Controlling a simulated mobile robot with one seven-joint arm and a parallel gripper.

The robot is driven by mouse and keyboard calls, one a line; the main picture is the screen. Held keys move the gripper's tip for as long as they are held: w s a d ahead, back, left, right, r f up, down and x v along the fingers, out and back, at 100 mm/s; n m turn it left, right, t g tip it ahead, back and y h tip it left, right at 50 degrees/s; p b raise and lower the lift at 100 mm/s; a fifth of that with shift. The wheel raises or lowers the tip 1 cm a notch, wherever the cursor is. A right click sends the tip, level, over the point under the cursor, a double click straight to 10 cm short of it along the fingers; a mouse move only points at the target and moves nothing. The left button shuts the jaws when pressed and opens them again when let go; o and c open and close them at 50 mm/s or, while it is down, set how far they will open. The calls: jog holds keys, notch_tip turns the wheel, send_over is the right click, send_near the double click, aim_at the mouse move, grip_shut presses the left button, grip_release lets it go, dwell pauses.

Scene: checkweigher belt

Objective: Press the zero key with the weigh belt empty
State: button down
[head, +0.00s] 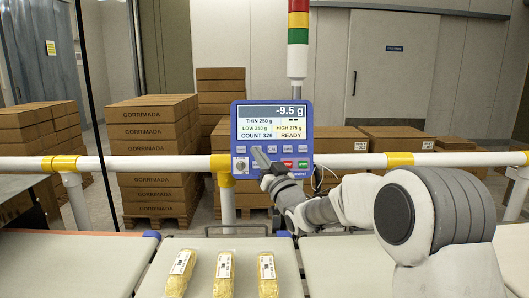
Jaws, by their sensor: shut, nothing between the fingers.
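The blue control panel (234,130) is on the rail, its screen (272,122) reading -9.5 g, count 326 and READY. Below the screen is a row of small keys (288,149); their labels are too small to read, so I cannot tell which is zero. My gripper (257,153) is shut and empty at the left-centre keys, covering some of them. I cannot tell whether its tip touches a key. Three yellow packs with white labels, left (180,273), middle (223,275) and right (267,274), lie on the middle belt (148,280), which looks like the weigh belt.
A white rail (130,163) with yellow joints runs behind the belts. Belt sections flank the middle one at left (60,265) and right (345,265). A red, yellow and green light tower (298,37) stands behind the panel. Stacked cartons (155,160) stand beyond the rail.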

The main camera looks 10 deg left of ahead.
jog(key=shift+w+f, duration=0.1)
dwell(0.4)
jog(key=w+a+f+p, duration=0.2)
jog(key=w, duration=0.6)
jog(key=shift+f, duration=0.25)
jog(key=shift+w+a, duration=0.1)
jog(key=shift+w, duration=0.05)
dwell(1.8)
jog(key=shift+w+f, duration=0.1)
jog(key=shift+w, duration=0.15)
jog(key=shift+w+a+f+b, duration=0.15)
jog(key=shift+w+a+b, duration=0.05)
jog(key=shift+w+b, duration=0.2)
dwell(0.6)
jog(key=shift+s, duration=0.15)
jog(key=shift+s+d+r+b, duration=0.25)
jog(key=shift+s+r+b, duration=0.05)
jog(key=shift+s+b, duration=0.35)
